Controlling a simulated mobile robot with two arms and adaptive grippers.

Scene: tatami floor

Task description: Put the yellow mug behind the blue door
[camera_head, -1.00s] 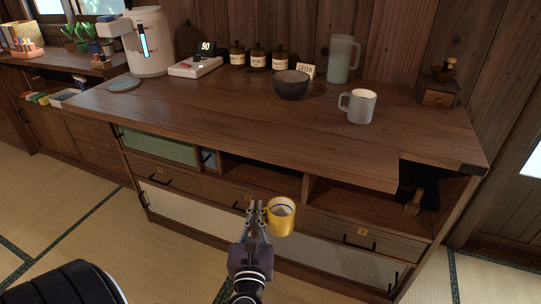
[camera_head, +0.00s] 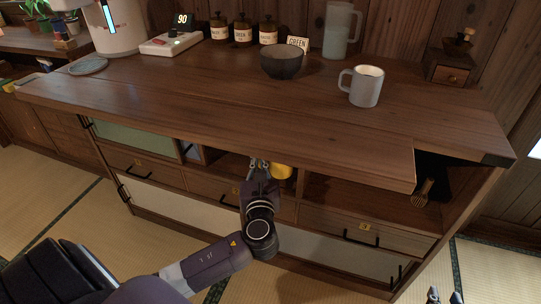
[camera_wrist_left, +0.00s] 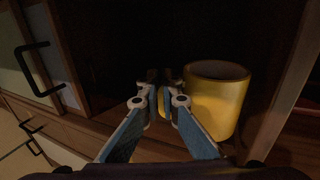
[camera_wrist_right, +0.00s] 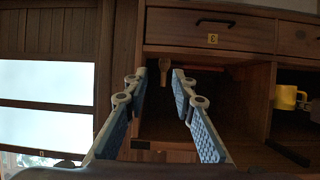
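The yellow mug (camera_head: 281,171) is upright at the mouth of the middle open compartment, partly hidden by the tabletop edge. My left gripper (camera_head: 259,163) is shut on its handle side, with the mug (camera_wrist_left: 218,98) to the right of the fingers in the left wrist view. I cannot tell whether the mug touches the shelf. A small blue panel (camera_head: 191,152) shows beside the green door (camera_head: 147,141), left of that compartment. My right gripper (camera_head: 444,296) is low at the right; in the right wrist view it is open and empty (camera_wrist_right: 156,78).
The wooden cabinet top (camera_head: 200,105) overhangs the compartments. A grey mug (camera_head: 365,87) and a dark bowl (camera_head: 282,62) stand on it. A whisk (camera_head: 424,190) is in the right compartment. Drawers with black handles (camera_head: 361,239) lie below. A divider stands right of the yellow mug.

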